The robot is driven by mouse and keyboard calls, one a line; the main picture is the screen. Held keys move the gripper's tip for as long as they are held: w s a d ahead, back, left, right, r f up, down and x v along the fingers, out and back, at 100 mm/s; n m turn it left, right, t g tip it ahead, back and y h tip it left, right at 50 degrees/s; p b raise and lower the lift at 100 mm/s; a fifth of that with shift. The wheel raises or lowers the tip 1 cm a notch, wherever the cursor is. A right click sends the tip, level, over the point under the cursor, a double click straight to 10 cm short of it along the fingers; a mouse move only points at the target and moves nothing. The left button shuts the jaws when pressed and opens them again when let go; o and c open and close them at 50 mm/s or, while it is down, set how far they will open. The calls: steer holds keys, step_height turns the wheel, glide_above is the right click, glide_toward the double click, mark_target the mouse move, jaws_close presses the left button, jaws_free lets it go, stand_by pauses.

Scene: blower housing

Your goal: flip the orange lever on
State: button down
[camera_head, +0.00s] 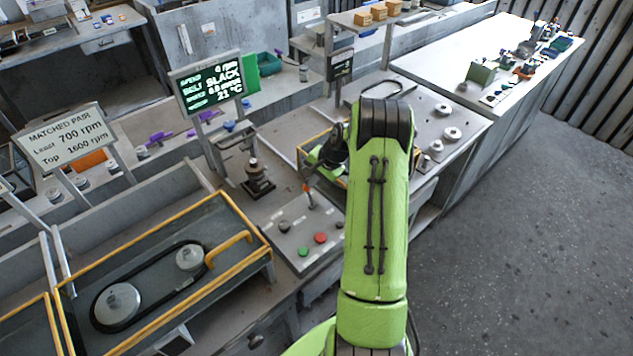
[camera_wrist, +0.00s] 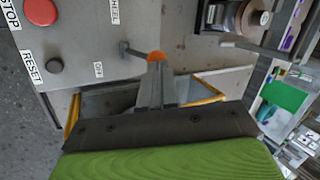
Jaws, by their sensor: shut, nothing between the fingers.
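The orange lever (camera_head: 306,188) stands upright on a grey control panel (camera_head: 292,248), near the panel's far end. In the wrist view its orange tip (camera_wrist: 156,57) shows just beyond my fingertips, with a grey stem running to the panel by a label. My gripper (camera_wrist: 155,72) is shut and empty, with its fingertips at or very near the orange tip; I cannot tell if they touch. In the head view my green arm reaches over the bench, and the gripper (camera_head: 318,168) is partly hidden by its own wrist.
The panel carries a red button (camera_head: 320,238), a green button (camera_head: 303,252) and dark knobs, with a RESET button (camera_wrist: 53,65) in the wrist view. A yellow-railed belt tray (camera_head: 215,279) lies left. A screen (camera_head: 208,83) reads BELT SLACK, 0 rpm. A dark post (camera_head: 258,184) stands behind the panel.

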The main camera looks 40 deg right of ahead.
steer(key=shift+s+r+p, duration=0.1)
steer(key=shift+r+p, duration=0.45)
steer(key=shift+r, duration=0.3)
steer(key=shift+r, duration=0.1)
step_height(320, 180, up, 12)
steer(key=d+p, duration=0.1)
steer(key=d, duration=0.1)
steer(key=shift+s+d+r, duration=0.15)
steer(key=shift+s+d, duration=0.05)
steer(key=shift+d, duration=0.05)
